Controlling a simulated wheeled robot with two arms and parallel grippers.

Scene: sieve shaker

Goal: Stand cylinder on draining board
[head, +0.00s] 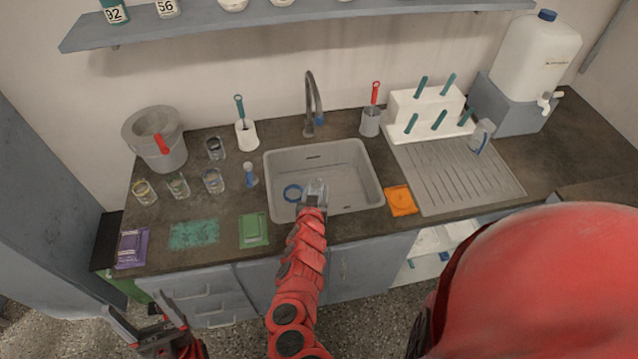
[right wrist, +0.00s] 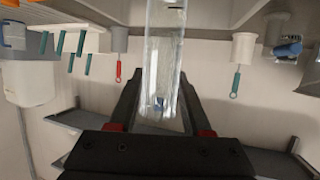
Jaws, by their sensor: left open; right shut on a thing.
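My right gripper (head: 313,207) is over the front part of the sink and is shut on a clear glass cylinder (head: 317,187). In the right wrist view the cylinder (right wrist: 165,55) sits between the dark fingers of the gripper (right wrist: 160,100), with a small blue spot inside its near end. The grooved draining board (head: 460,185) is to the right of the sink, apart from the cylinder. Its front and middle are bare. My left gripper (head: 150,325) is open and empty at the lower left, in front of the cabinets.
A white peg rack (head: 425,106) and a clear vessel (head: 481,136) stand at the draining board's back. An orange cloth (head: 401,200) lies between sink and board. The tap (head: 312,105) rises behind the sink.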

